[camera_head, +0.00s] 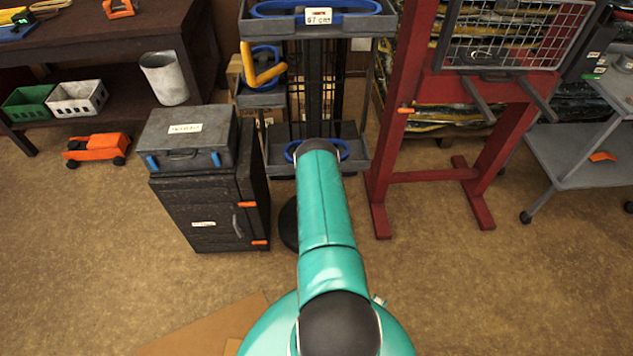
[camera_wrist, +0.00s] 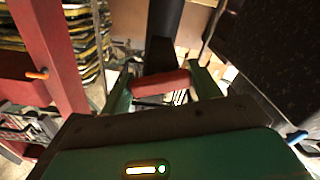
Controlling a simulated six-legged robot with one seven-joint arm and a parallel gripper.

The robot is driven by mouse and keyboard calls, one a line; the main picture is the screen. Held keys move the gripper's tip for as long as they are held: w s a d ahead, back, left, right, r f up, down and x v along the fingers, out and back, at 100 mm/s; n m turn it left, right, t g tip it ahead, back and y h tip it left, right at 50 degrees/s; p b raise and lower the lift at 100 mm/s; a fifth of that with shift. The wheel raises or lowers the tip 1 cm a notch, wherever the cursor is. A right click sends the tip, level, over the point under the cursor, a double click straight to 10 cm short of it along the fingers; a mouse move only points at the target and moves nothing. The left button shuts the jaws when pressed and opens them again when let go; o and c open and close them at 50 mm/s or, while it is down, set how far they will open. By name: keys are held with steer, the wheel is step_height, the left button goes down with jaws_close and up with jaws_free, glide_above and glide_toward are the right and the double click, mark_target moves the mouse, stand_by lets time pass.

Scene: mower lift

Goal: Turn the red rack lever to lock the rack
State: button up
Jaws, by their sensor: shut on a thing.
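The red lever (camera_wrist: 161,83) shows in the wrist view as a short rounded bar lying across between the two green fingers of my gripper (camera_wrist: 159,72). The fingers are shut on it, one at each end. A dark post (camera_wrist: 164,38) rises just behind the lever. In the head view a dark rack (camera_head: 316,90) with grey trays and blue loops stands ahead. My teal arm reaches toward its lower tray and hides the lever and my gripper there. I cannot tell how far the lever is turned.
A dark cabinet (camera_head: 205,210) with a grey case (camera_head: 185,137) on top stands close left of the rack. A red frame (camera_head: 401,90) with a wire grid stands close right; it also shows in the wrist view (camera_wrist: 50,50). The front floor is mostly clear.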

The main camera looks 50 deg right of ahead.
steer(key=n, duration=1.3)
steer(key=shift+n, duration=0.3)
stand_by(0.3)
steer(key=o, duration=1)
steer(key=v, duration=1.4)
steer(key=shift+d, duration=0.1)
